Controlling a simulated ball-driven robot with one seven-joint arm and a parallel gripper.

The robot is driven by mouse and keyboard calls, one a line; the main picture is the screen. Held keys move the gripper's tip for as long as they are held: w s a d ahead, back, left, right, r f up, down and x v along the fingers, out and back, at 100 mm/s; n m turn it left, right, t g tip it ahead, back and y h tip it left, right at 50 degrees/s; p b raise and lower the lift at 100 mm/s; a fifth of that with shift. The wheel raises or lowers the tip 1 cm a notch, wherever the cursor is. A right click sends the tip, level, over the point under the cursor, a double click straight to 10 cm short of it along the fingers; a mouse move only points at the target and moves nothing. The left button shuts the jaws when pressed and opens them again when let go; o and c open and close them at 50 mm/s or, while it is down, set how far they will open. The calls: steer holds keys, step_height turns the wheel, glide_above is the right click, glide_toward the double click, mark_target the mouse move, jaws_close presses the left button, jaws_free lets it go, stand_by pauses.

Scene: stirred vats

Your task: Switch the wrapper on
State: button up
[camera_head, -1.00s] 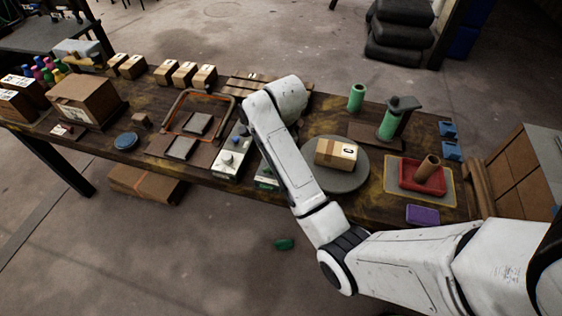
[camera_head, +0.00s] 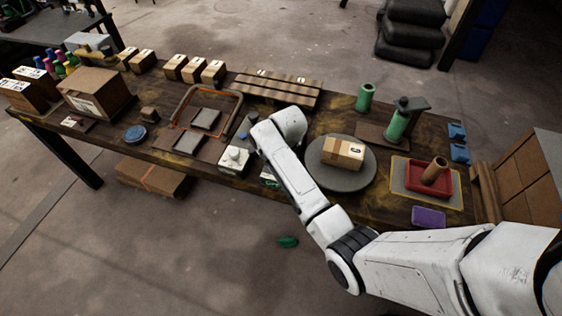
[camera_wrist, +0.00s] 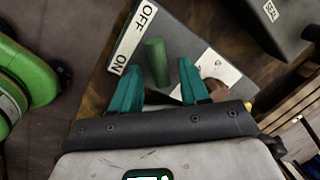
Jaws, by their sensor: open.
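In the wrist view a grey switch box (camera_wrist: 185,30) carries a white label reading OFF and ON. A green lever (camera_wrist: 156,62) stands up from it, nearer the middle of the label. My gripper (camera_wrist: 159,68) is open, its teal fingers on either side of the lever with gaps visible. In the head view my arm hides the gripper and most of the switch box. The wrapper's round turntable (camera_head: 325,180) bears a taped carton (camera_head: 340,152). A green film roll (camera_head: 397,127) stands on a post behind it.
A box with knobs (camera_head: 234,158) sits left of my arm; a SEAL-labelled box (camera_wrist: 290,20) shows close by in the wrist view. A red tray (camera_head: 413,181) lies right of the turntable. Cartons and a slatted pallet (camera_head: 275,90) line the back.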

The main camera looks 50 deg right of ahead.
steer(key=shift+c, duration=0.3)
jaws_close()
steer(key=n+p, duration=0.2)
steer(key=n, duration=0.1)
steer(key=shift+w+d+r+n+y, duration=0.1)
steer(key=shift+w+r+n+y, duration=0.05)
steer(key=shift+n+y, duration=0.2)
steer(key=n, duration=0.1)
steer(key=n+p, duration=0.1)
steer(key=n, duration=0.1)
steer(key=n+y, duration=0.1)
steer(key=shift+w+d+n+p, duration=0.1)
steer(key=shift+w+n+p, duration=0.15)
steer(key=shift+w+p, duration=0.05)
steer(key=n, duration=0.3)
steer(key=n+y, duration=0.1)
steer(key=n, duration=0.1)
steer(key=shift+w, duration=0.3)
steer(key=shift+w+a+n+g, duration=0.15)
steer(key=shift+n+g, duration=0.1)
steer(key=shift+n, duration=0.95)
steer(key=shift+w+a+n+g, duration=0.1)
steer(key=shift+n+g, duration=0.15)
steer(key=shift+n, duration=0.95)
